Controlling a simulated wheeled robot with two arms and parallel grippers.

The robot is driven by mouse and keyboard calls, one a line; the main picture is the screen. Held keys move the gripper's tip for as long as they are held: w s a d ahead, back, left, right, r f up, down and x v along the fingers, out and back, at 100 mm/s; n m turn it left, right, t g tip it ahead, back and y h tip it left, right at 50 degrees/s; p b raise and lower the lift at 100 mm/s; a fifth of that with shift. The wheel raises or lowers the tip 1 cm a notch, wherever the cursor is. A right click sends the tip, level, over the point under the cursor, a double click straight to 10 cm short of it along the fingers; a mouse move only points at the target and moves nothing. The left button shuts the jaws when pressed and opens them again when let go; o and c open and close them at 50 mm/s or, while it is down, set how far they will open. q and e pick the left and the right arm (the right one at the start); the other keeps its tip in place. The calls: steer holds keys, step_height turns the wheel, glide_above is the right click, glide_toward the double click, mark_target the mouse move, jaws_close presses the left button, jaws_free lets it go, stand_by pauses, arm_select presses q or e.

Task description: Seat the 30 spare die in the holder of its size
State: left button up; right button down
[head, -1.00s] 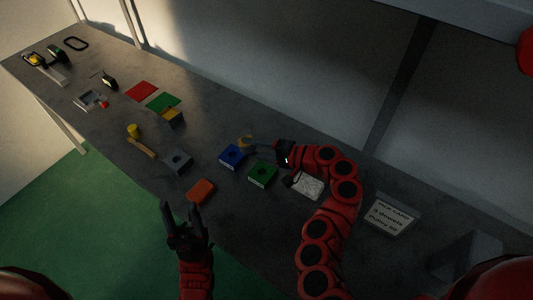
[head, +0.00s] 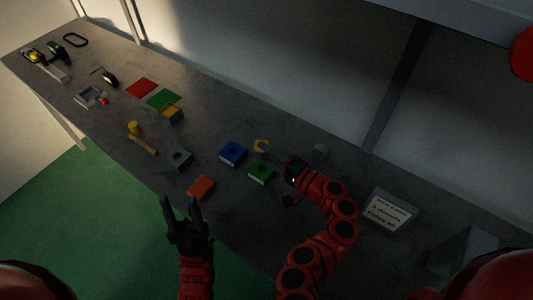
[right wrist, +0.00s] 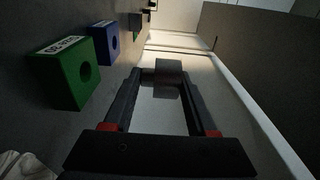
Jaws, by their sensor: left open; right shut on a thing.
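My right gripper (head: 274,155) is shut on a small piece at its fingertips, above the bench just behind the green holder.
An orange block (head: 201,188) lies near the front edge. A grey cylinder (head: 320,150) stands behind my right arm. A pick card (head: 388,211) stands at the right. A hammer-like tool (head: 143,145), a yellow cylinder (head: 134,128) and coloured mats (head: 142,88) lie further left.

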mark_target(266, 172)
steer(key=shift+f+b, duration=2.8)
steer(key=shift+f, duration=0.05)
steer(key=shift+f, duration=0.2)
